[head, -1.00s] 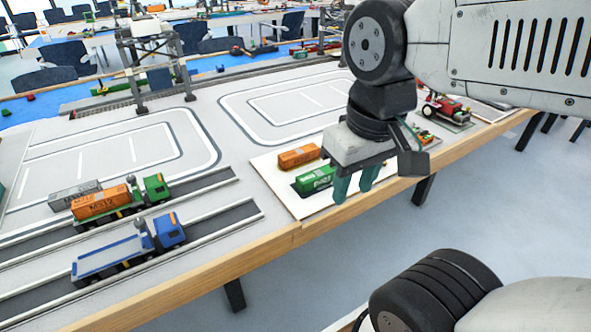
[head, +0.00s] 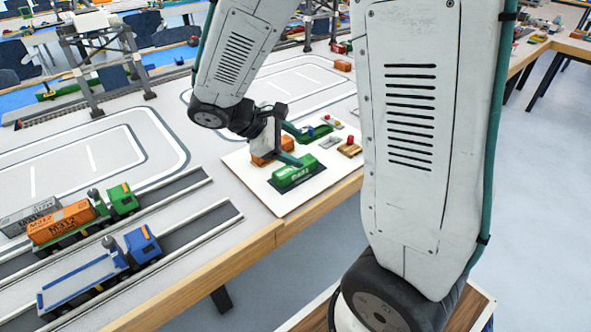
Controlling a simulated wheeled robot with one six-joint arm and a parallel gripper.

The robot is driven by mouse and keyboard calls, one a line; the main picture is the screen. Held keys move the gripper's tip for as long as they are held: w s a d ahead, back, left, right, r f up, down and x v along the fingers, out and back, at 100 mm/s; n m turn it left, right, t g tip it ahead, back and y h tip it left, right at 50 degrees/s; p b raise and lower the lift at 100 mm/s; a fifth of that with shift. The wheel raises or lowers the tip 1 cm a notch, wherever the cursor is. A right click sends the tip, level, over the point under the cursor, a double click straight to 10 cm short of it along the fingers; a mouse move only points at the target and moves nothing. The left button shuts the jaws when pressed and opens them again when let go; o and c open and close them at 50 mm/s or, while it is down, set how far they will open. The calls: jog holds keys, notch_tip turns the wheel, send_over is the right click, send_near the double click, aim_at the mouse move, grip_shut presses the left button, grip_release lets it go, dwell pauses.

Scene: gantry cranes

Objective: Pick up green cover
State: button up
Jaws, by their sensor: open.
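A green container-shaped block (head: 295,172), which looks like the green cover, lies on a dark patch of the white board (head: 290,203) near the table's front edge. My gripper (head: 299,148) is open, with its teal fingers pointing right. Its nearer finger is just above the far upper edge of the green block; I cannot tell whether they touch. The farther finger is near a long green piece (head: 318,134) with a blue part on it. Nothing shows between the fingers.
An orange block (head: 266,158) lies on the board, partly behind my gripper. Small parts with red and yellow (head: 349,149) lie to the right. Toy trucks, one green with an orange container (head: 62,224) and one blue (head: 97,276), stand at the left. A gantry crane (head: 98,62) stands behind.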

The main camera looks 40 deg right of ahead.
aim_at(287, 171)
jog(key=w+f+n+t+h, duration=0.1)
jog(key=w+f+n, duration=0.2)
jog(key=f, duration=0.2)
jog(key=w+f+n+t+h, duration=0.1)
jog(key=w+f+n, duration=0.2)
jog(key=f, duration=0.2)
jog(key=w+f+n+t+h, duration=0.1)
jog(key=w+f+n+h, duration=0.1)
jog(key=w+f+n, duration=0.1)
jog(key=shift+w+a+f, duration=0.15)
jog(key=shift+w+f, duration=0.1)
jog(key=shift+f, duration=0.25)
jog(key=shift+w+a+f, duration=0.15)
jog(key=shift+w+f, duration=0.05)
jog(key=shift+f, duration=0.25)
jog(key=shift+d+f, duration=0.25)
jog(key=x, duration=0.7)
jog(key=shift+w+f, duration=0.1)
jog(key=shift+w, duration=0.05)
jog(key=shift+c, duration=0.3)
jog(key=c, duration=1)
